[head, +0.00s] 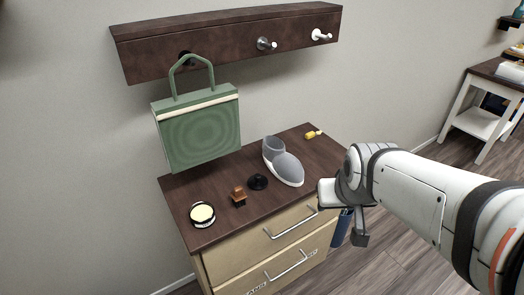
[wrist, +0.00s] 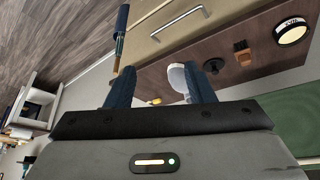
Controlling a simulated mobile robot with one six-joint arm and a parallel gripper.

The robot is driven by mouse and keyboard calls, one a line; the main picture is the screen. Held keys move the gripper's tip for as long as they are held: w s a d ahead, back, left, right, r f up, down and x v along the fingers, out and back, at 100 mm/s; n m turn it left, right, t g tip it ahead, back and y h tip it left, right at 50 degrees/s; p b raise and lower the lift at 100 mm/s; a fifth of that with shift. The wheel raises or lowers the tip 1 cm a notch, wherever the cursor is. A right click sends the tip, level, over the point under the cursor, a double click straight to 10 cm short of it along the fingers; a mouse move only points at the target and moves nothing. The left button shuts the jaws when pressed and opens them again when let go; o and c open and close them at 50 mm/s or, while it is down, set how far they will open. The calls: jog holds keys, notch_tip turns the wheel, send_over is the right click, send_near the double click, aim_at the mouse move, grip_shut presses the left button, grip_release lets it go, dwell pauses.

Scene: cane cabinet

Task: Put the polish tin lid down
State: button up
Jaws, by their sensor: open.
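The polish tin (head: 202,213), round with pale yellow polish showing, stands open at the front left of the cabinet top; it is also in the wrist view (wrist: 291,31). My gripper (head: 343,215) is open and empty, off the front right of the cabinet and apart from the lid. Its two spread fingers show in the wrist view (wrist: 160,88).
A green bag (head: 198,130) hangs from the peg rail (head: 225,42) above. A blue item (head: 342,228) is at the cabinet's right side.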

jog(key=w+a+f+n+t+y+b, duration=0.1)
jog(key=w+a+f+t+b, duration=0.35)
jog(key=w+f, duration=0.7)
jog(key=n+t+y+b, duration=0.3)
jog(key=t+y+b, duration=0.2)
jog(key=b, duration=0.3)
send_near(259, 179)
jog(key=shift+x, duration=0.95)
jog(key=shift+w, duration=0.3)
jog(key=p+x, duration=0.1)
jog(key=x, duration=0.6)
jog(key=shift+a+f, duration=0.1)
jog(key=shift+a, duration=0.05)
grip_shut()
